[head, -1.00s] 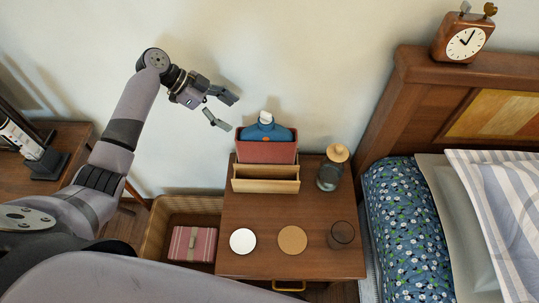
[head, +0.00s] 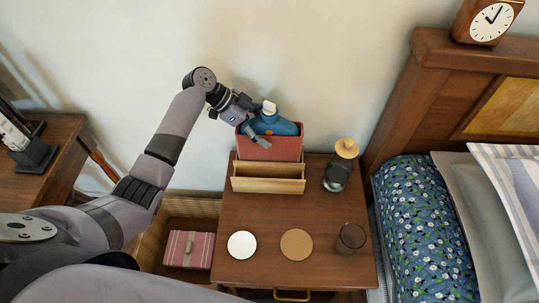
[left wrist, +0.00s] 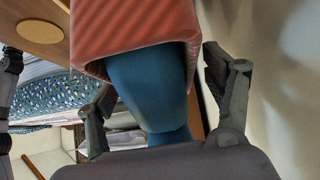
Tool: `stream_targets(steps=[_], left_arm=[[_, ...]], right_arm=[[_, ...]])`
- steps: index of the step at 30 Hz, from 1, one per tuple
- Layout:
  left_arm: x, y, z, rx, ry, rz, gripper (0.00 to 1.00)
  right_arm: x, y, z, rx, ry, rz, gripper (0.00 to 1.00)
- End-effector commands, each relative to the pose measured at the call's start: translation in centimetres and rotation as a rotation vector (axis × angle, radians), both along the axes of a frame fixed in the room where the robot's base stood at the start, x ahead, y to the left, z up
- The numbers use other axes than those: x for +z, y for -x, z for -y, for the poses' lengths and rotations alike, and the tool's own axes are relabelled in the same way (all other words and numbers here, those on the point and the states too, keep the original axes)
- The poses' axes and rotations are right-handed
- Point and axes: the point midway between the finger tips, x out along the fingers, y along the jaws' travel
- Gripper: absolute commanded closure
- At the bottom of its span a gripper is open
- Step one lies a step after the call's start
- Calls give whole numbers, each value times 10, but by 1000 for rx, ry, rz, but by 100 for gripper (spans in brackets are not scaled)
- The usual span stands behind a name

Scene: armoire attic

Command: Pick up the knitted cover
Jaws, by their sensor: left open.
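The red ribbed knitted cover (head: 275,149) stands upright in the back of the wooden holder (head: 268,186) on the nightstand. A blue bottle (head: 283,125) with a white cap sticks out of its top. In the left wrist view the cover (left wrist: 130,28) is close, with the blue bottle (left wrist: 150,85) coming out of its opening. My left gripper (head: 258,127) is open at the bottle's upper part, just beside the cover's top edge. Its fingers show on either side of the bottle in the left wrist view (left wrist: 160,95); I cannot tell whether they touch it. My right gripper is out of view.
On the nightstand (head: 237,215) are a corked jar (head: 338,176), a white disc (head: 242,244), a cork coaster (head: 296,245) and a dark glass (head: 350,238). A basket with a pink striped box (head: 187,249) stands left. The bed (head: 425,235) is right, the wall behind.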

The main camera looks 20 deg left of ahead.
Motion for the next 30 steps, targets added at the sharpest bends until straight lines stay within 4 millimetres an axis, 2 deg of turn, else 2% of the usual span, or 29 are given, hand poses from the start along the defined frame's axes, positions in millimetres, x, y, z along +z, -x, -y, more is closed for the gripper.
stream_targets(steps=[2,9,30], left_arm=[[-8,-2,6,-1,2,1,25],[-7,-2,7,1,0,1,26],[-7,-2,7,1,0,-1,72]], right_arm=[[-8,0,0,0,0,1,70],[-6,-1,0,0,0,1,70],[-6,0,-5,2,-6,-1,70]])
